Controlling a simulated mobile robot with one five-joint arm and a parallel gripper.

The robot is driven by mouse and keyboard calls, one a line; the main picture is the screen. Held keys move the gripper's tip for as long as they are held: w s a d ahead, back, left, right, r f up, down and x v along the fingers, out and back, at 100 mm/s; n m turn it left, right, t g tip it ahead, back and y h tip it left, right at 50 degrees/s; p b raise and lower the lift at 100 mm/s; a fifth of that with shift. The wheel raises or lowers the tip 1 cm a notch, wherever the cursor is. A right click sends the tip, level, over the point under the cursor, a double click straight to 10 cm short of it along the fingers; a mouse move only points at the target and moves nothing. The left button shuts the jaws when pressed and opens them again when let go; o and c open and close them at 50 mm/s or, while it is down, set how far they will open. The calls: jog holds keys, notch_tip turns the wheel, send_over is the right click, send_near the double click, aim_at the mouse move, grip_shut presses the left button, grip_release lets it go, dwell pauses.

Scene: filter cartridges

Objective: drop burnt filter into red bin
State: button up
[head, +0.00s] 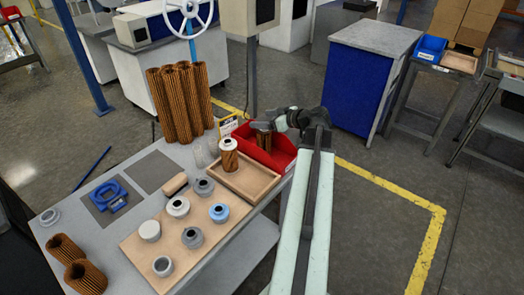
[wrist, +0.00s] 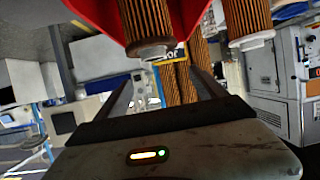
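A dark brown pleated filter (head: 263,139), darker than the others, is in the red bin (head: 283,154) at the table's right end. In the wrist view this filter (wrist: 149,22) shows its grey-white cap against the red bin (wrist: 96,14). My gripper (head: 265,126) is over the bin, by the top of this filter. In the wrist view my gripper (wrist: 160,72) has its fingers apart, with the filter beyond their tips and a gap visible. Whether the filter's lower end touches the bin floor is hidden.
A brown filter with a white cap (head: 228,154) stands in a wooden tray (head: 262,183) left of the bin. A wooden board (head: 137,240) holds several caps. Tall brown filters (head: 180,100) stand behind. A small sign (head: 228,125) is beside the bin.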

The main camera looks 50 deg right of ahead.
jog(key=p+v, duration=0.3)
jog(key=v, duration=0.5)
jog(key=shift+f, duration=0.1)
dwell(0.4)
